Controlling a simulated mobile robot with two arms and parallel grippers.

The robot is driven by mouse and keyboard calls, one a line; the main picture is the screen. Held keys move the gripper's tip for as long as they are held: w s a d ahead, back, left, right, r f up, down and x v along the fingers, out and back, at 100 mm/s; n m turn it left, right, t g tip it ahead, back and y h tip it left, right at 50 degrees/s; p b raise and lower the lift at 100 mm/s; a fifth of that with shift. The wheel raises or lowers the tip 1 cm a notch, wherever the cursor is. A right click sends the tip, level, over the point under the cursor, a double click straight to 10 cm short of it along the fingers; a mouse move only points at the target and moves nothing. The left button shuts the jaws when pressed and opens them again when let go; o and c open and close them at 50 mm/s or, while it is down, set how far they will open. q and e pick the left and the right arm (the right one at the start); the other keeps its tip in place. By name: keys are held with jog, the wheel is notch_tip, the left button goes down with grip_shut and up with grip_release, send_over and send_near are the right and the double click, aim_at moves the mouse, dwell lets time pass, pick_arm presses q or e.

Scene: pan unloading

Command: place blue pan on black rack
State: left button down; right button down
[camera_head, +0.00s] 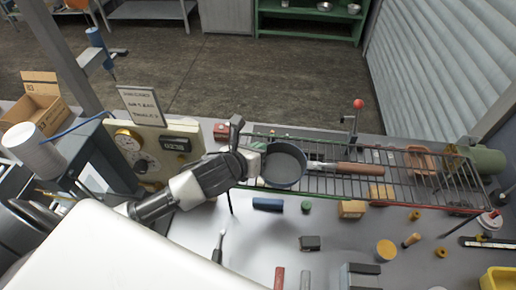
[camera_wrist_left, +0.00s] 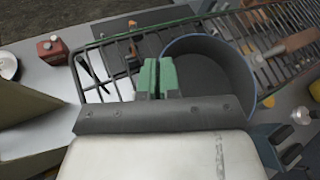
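The blue pan (camera_head: 284,168) has a dark grey inside and a brown handle pointing right. It is over the left part of the black wire rack (camera_head: 340,185), which has green and red edge rails; I cannot tell whether its base touches the wires. My left gripper (camera_head: 260,152) is at the pan's left rim. In the left wrist view, its green fingertips (camera_wrist_left: 157,76) are close together at the rim of the pan (camera_wrist_left: 208,72) and appear shut on its wall. The fingers hide part of that wall. My right gripper is not in view.
A dial machine (camera_head: 152,150) and an open cardboard box (camera_head: 38,103) stand left of the rack. Small blocks, a blue cylinder (camera_head: 268,204) and tools lie on the grey table in front. A red-knobbed lever (camera_head: 357,106) rises behind the rack. A yellow bin (camera_head: 500,280) is front right.

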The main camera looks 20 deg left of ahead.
pick_arm(q)
jog(key=c, duration=1.7)
grip_release()
jog(key=shift+f, duration=0.15)
jog(key=shift+c, duration=0.2)
jog(key=o, duration=0.4)
jog(key=v, duration=1.2)
jog(key=shift+s, duration=0.1)
